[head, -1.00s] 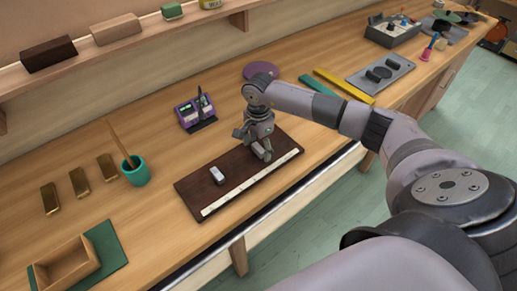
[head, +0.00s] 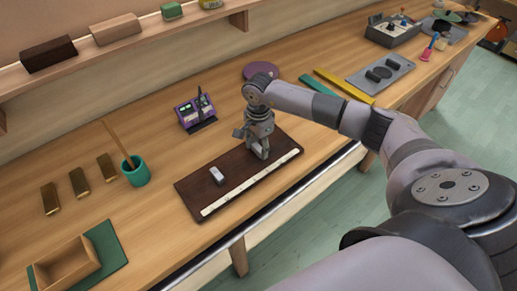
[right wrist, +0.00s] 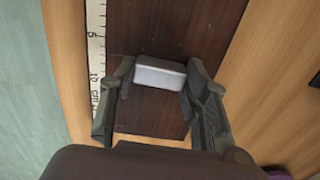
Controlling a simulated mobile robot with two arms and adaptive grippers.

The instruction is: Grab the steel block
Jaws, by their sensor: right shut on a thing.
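A steel block (right wrist: 160,73), pale grey with a bright face, is between the two fingers of my right gripper in the right wrist view. My right gripper (right wrist: 160,79) is shut on it, low over the dark board (right wrist: 155,25). In the head view my right gripper (head: 261,152) points down over the right part of the board (head: 240,180), and its fingers hide the held block. A second small silvery block (head: 218,175) lies apart on the left part of the board. My left gripper is not in view.
A white ruler strip (head: 250,182) runs along the board's near edge. Behind stand a purple device (head: 192,111) and a purple disc (head: 260,71). A teal cup (head: 137,173) with a stick and brass bars (head: 79,181) are at the left. Bare bench lies between them.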

